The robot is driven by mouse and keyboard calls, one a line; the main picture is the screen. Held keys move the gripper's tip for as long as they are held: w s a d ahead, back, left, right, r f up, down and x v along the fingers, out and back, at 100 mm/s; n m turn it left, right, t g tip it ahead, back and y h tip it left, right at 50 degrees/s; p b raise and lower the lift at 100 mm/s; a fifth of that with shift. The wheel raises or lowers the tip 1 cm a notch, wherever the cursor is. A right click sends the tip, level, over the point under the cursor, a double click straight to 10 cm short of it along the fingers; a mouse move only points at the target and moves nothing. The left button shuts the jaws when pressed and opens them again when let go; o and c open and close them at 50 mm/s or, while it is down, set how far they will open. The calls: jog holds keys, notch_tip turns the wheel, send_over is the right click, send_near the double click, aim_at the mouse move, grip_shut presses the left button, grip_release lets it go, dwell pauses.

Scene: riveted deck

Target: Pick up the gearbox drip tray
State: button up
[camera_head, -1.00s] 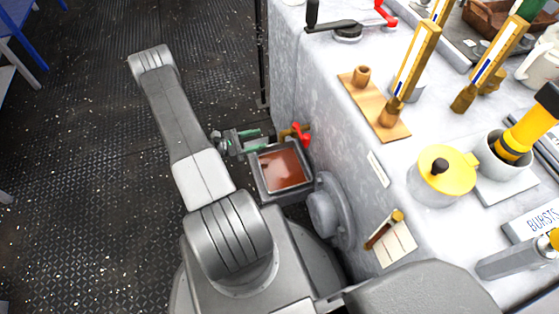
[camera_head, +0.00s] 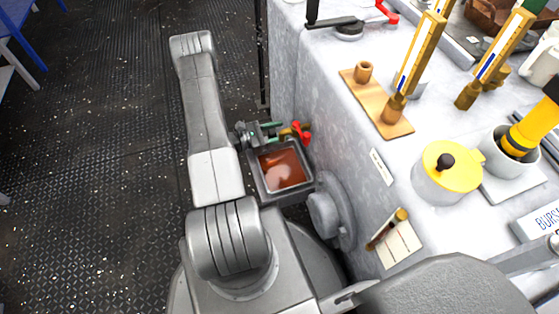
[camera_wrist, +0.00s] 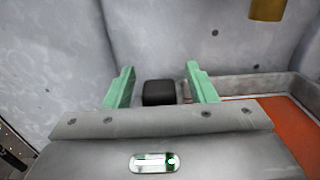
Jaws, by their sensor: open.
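The gearbox drip tray (camera_head: 289,196) is a square grey tray holding reddish-brown liquid, low beside the bench's side wall in the head view. Its rim (camera_wrist: 235,85) and orange-red inside show at the right of the wrist view. My gripper (camera_head: 274,133) is at the tray's far edge, its green fingers open and pointing right. In the wrist view the fingers (camera_wrist: 162,75) stand apart with a dark block (camera_wrist: 159,93) showing between them. A small grey piece beside the block leads toward the tray; I cannot tell whether they are joined or whether the fingers touch the block.
A brass valve with a red handle (camera_head: 303,132) is just beyond the tray and shows at the wrist view's top. A round grey flange (camera_head: 326,213) sticks out of the wall nearer me. The bench top (camera_head: 345,120) carries gauges and a yellow-lidded pot (camera_head: 446,168). Open floor (camera_head: 100,180) lies left.

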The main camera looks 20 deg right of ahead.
grip_shut()
jog(key=shift+a+r, duration=0.1)
dwell(0.3)
